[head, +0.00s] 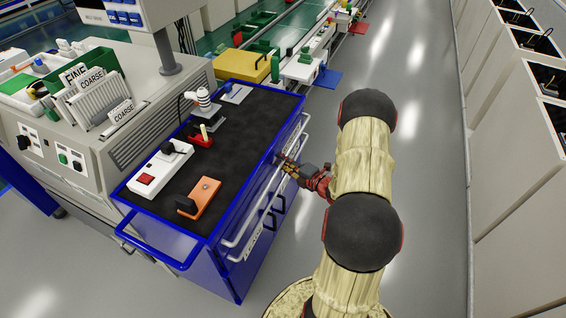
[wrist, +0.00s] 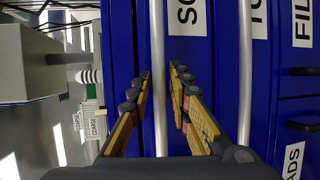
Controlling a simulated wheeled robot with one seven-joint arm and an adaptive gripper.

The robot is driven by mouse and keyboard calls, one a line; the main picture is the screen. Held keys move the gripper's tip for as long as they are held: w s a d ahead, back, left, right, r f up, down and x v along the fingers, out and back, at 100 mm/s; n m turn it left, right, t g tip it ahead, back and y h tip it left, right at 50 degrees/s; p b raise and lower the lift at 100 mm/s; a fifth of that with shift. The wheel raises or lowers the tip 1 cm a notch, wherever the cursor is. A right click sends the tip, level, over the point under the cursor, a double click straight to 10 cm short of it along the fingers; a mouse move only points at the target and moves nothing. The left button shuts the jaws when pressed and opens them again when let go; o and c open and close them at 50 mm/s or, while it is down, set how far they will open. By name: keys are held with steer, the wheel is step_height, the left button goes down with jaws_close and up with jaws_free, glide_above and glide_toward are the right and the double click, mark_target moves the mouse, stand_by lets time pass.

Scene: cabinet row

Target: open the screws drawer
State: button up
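The screws drawer shows in the wrist view as a blue front with a white label (wrist: 187,16), of which only the first letters, "SC", are in view. A long silver bar handle (wrist: 158,45) runs beside that label. My gripper (wrist: 160,72) is open, with one finger on each side of this bar; I cannot tell whether either finger touches it. In the head view my gripper (head: 283,162) is at the right side of the blue cart (head: 222,262), by its upper handle. The drawer looks shut, though my arm hides part of the cart's front.
Another silver bar (wrist: 245,60) and other labelled fronts, one reading "FIL" (wrist: 302,22), lie to the right in the wrist view. An orange block (head: 205,197) and a white switch box (head: 160,170) are on the cart's top. Grey floor (head: 425,200) is clear right of my arm.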

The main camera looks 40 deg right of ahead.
steer(key=c, duration=0.3)
jaws_close()
stand_by(0.5)
